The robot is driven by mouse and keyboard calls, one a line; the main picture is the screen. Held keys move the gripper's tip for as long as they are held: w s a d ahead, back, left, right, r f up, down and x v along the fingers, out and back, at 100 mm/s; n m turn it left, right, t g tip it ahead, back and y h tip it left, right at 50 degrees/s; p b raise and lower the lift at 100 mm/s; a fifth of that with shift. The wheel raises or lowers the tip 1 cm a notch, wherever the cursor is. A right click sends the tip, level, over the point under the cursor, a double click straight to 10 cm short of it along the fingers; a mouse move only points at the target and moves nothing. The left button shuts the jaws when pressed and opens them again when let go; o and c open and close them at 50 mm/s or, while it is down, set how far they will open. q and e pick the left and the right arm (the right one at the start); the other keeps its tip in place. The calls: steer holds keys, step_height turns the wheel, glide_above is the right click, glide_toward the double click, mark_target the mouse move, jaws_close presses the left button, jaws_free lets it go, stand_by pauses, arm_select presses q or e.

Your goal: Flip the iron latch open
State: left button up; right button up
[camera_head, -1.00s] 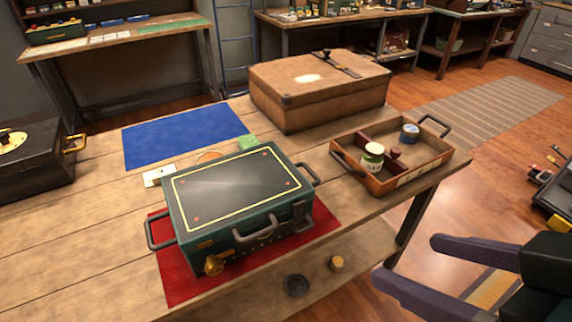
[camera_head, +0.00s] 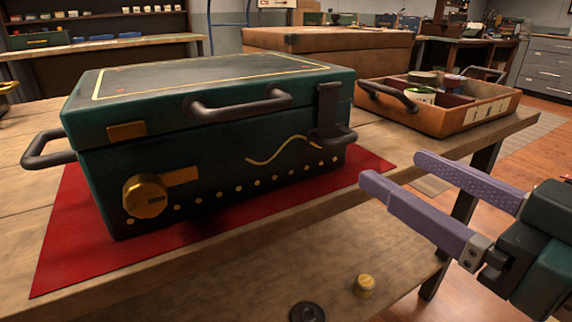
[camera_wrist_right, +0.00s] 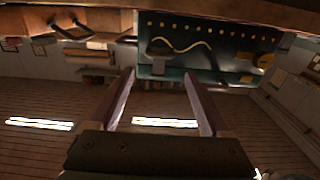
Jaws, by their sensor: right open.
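A dark green box (camera_head: 225,150) with a gold-lined lid stands closed on a red mat (camera_head: 70,240) at the table's front. The dark iron latch (camera_head: 327,112) hangs upright at the right of its front face, across the lid seam, its lower end near a dark handle. In the right wrist view, upside down, the latch (camera_wrist_right: 160,48) sits just beyond my fingertips. My right gripper (camera_head: 394,169) is open and empty, its purple fingers in front and to the right of the box, apart from the latch. The fingers also frame the right wrist view (camera_wrist_right: 158,75). My left gripper is not in view.
A wooden tray (camera_head: 450,118) with jars stands right of the box. A brown case (camera_head: 330,40) lies behind. A brass knob (camera_head: 145,196) and dark front handle (camera_head: 240,105) stick out from the box. A lower shelf holds small round items (camera_head: 365,286).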

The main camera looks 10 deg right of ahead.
mark_target(347, 142)
steer(key=b+x, duration=0.1)
steer(key=x, duration=0.9)
steer(key=shift+f, duration=0.15)
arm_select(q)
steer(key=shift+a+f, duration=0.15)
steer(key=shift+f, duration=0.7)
